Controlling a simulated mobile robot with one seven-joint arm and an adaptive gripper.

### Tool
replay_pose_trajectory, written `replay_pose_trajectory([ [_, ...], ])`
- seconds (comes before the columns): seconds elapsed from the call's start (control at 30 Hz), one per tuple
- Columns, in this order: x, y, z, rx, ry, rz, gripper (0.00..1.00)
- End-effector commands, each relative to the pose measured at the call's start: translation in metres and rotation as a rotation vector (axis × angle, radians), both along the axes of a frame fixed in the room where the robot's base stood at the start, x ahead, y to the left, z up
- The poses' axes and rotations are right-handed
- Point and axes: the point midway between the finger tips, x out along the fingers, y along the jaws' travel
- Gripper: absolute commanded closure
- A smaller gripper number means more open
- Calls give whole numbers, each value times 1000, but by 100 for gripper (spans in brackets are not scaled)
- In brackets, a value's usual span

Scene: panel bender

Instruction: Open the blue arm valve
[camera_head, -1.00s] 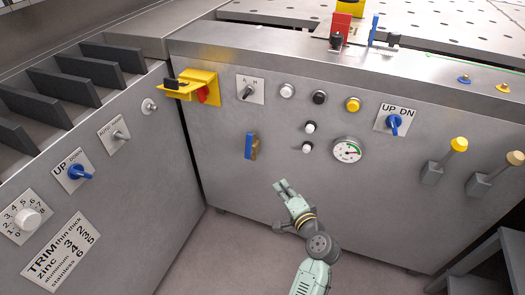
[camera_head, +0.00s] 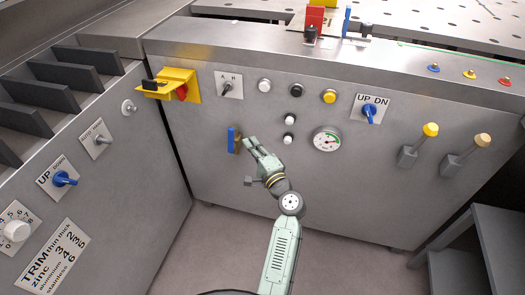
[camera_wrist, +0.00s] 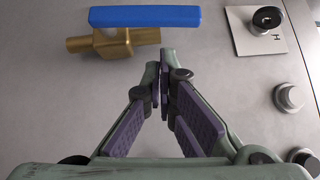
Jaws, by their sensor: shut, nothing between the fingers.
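The blue arm valve has a flat blue handle (camera_head: 231,139) on a brass body, fixed to the grey machine front. In the head view the handle stands upright. In the wrist view the blue handle (camera_wrist: 145,16) runs across the top, parallel to the brass body (camera_wrist: 115,43). My gripper (camera_head: 250,143) is just right of the valve in the head view, its fingers pointing up and left. In the wrist view my gripper (camera_wrist: 161,68) has its fingertips together and empty, close beside the brass body's end. I cannot tell whether they touch it.
A yellow bracket with a red switch (camera_head: 182,92) sits above left. Push buttons, a pressure gauge (camera_head: 327,140) and a blue UP/DN knob (camera_head: 369,112) are to the right. The side panel meets the front in a corner at left. Grey steps (camera_head: 480,245) stand at lower right.

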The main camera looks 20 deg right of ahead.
Motion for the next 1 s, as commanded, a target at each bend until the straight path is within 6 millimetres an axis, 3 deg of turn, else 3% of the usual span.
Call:
replay_pose_trajectory([
  [0.2, 11, 16, 3, 1, 1, -2, 100],
  [0.6, 13, 19, 2, 0, 0, -1, 100],
  [0.77, 22, 32, 7, -2, -4, 3, 100],
  [1.0, 23, 34, 10, 1, -1, 5, 100],
])
